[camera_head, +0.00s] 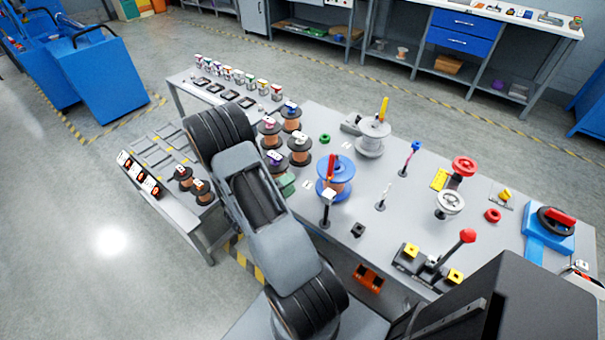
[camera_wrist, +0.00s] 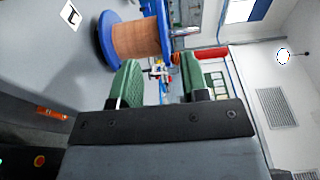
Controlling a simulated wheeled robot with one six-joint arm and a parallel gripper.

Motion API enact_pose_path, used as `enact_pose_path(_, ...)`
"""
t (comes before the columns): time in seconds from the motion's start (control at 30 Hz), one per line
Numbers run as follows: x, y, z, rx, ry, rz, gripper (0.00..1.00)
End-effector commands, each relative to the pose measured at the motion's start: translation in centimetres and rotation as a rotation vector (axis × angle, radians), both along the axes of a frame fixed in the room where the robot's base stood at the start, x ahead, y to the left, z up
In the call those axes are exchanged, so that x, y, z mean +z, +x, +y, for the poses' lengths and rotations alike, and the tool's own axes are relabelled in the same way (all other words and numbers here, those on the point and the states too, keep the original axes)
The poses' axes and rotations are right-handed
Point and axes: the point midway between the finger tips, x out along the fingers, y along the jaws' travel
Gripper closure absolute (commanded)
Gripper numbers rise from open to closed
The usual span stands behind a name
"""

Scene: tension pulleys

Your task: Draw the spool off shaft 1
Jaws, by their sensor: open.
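A blue-flanged spool with copper winding (camera_head: 335,176) sits on a shaft at the middle of the grey bench, with a red handle over it. It also shows in the wrist view (camera_wrist: 135,40), sideways, just beyond the fingertips. A metal shaft end (camera_wrist: 186,32) sticks out of its right side there. My gripper (camera_wrist: 161,72) has green pads, parted and empty, with the spool beyond them and not between them. In the head view a green pad (camera_head: 287,184) shows left of the spool, partly hidden by my arm. No shaft number is readable.
Several copper spools (camera_head: 300,150) stand close to my arm on the left. A thin post (camera_head: 326,208) stands before the blue spool. A red-knobbed lever (camera_head: 467,236) and handwheels (camera_head: 450,203) are to the right.

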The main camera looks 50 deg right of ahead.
Motion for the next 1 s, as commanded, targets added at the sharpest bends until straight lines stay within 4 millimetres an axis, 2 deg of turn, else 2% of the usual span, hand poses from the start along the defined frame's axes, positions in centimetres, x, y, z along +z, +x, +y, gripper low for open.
enact_pose_path(0.4, 0.1, -1.5, -7.3, -0.005, 0.001, 0.001, 0.58)
enact_pose_path(0.6, 0.1, -2.0, -10.1, -0.004, 0.0, -0.001, 0.58)
enact_pose_path(0.8, 0.0, -2.2, -11.9, -0.003, 0.001, -0.001, 0.58)
enact_pose_path(1.0, 0.0, -2.3, -12.5, -0.001, 0.001, 0.0, 0.58)
